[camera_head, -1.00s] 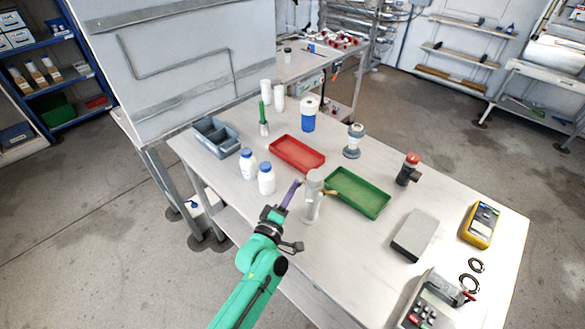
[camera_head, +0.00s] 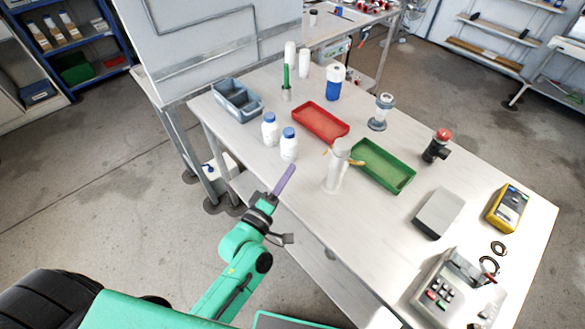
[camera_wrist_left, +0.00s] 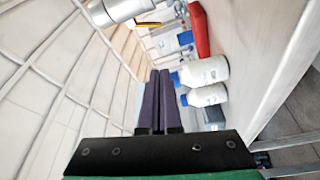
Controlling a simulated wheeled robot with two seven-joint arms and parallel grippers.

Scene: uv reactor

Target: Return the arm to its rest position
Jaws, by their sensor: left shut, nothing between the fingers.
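My left gripper (camera_head: 284,180) is at the near left edge of the workbench, its purple fingers together and empty. In the left wrist view its two fingers (camera_wrist_left: 159,100) lie side by side with nothing between them. The green left arm (camera_head: 243,245) comes up from the bottom of the head view. The gripper is apart from the clear-grey cylinder (camera_head: 335,175) on its right and from two white bottles with blue caps (camera_head: 289,146) beyond it. My right gripper is not in view.
The workbench (camera_head: 300,215) holds a red tray (camera_head: 320,122), a green tray (camera_head: 384,168), a grey bin (camera_head: 237,101), a grey block (camera_head: 438,213) and a yellow meter (camera_head: 507,207). Open floor (camera_head: 90,190) lies left of the bench.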

